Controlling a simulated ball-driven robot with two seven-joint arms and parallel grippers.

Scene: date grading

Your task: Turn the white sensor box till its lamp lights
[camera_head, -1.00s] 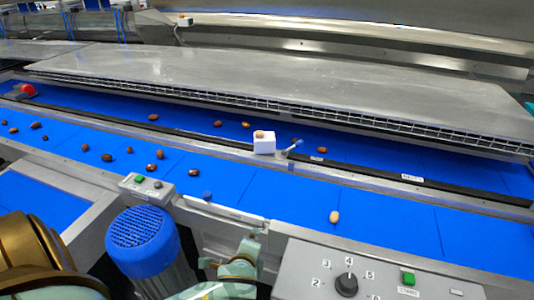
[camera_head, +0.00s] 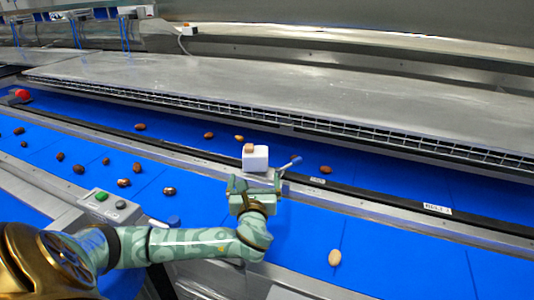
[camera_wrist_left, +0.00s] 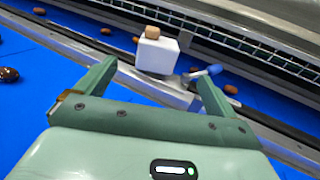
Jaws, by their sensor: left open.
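The white sensor box (camera_head: 256,160) stands on the metal rail between the two blue belts, with a small orange-brown cap (camera_head: 249,147) on top. It also shows in the left wrist view (camera_wrist_left: 156,56), just beyond the fingertips. No lit lamp can be made out on it. A small lever with a blue end (camera_head: 291,162) sticks out to its right. My left gripper (camera_head: 254,180) is just on the near side of the box; in the wrist view its two fingers (camera_wrist_left: 155,80) are spread apart with nothing between them. My right gripper is not in view.
Several brown dates lie on the blue belts, and a pale one (camera_head: 335,257) lies at the front right. A button box (camera_head: 108,203) is at the left. A steel cover (camera_head: 300,90) with a grille edge spans behind the sensor box.

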